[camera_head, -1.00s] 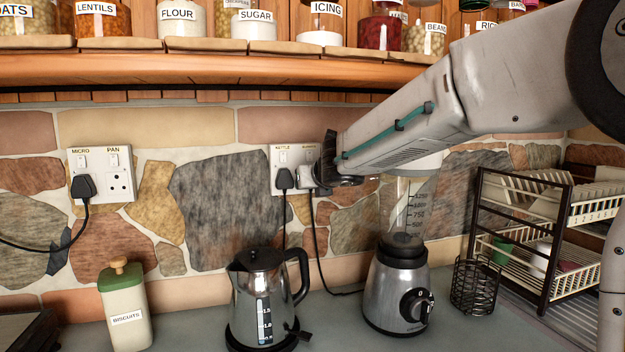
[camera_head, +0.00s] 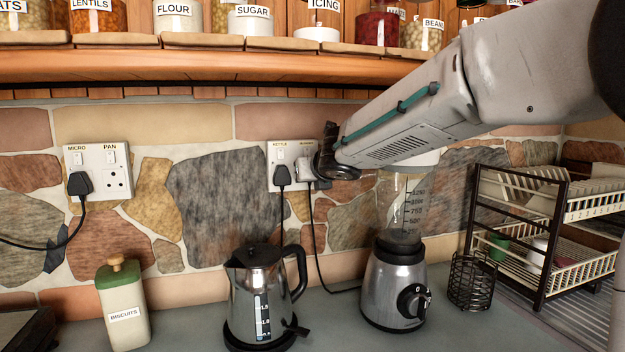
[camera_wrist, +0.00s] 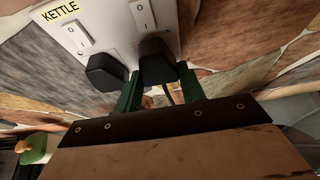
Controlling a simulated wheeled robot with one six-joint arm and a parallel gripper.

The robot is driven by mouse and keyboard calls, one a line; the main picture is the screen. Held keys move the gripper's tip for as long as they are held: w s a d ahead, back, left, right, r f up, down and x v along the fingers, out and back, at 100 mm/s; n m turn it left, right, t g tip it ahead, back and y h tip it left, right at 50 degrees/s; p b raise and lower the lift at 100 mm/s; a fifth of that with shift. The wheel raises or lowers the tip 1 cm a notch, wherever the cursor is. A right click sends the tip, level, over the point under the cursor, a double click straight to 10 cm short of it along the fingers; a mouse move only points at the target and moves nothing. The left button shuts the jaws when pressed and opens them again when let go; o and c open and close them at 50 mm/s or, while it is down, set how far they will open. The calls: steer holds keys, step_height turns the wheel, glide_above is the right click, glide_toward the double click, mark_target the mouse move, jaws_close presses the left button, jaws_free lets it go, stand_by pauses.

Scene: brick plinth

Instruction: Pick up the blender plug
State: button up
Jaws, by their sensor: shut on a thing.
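The blender plug (camera_wrist: 157,62) is black and sits between my gripper's green fingers (camera_wrist: 160,90) in the wrist view, close against the lower edge of the white double socket (camera_wrist: 118,22). My gripper is shut on it. I cannot tell whether its pins are still in the socket. In the head view my gripper (camera_head: 322,172) is at the right side of the socket (camera_head: 272,160) and mostly hides the plug. The plug's black cord (camera_head: 315,235) hangs down toward the counter. The blender (camera_head: 396,285) stands upright below my arm.
The black kettle plug (camera_head: 282,175) is close on the left, and also shows in the wrist view (camera_wrist: 105,72). The kettle (camera_head: 262,295), biscuit tin (camera_head: 125,305), wire holder (camera_head: 472,282) and dish rack (camera_head: 545,240) stand on the counter. A jar shelf (camera_head: 180,65) runs above.

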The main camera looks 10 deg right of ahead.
steer(key=a+r+v, duration=0.1)
steer(key=v, duration=1.4)
steer(key=shift+s+d, duration=0.15)
steer(key=shift+d, duration=0.3)
steer(key=shift+s+d+r, duration=0.1)
steer(key=shift+s+d, duration=0.05)
steer(key=shift+s, duration=1.7)
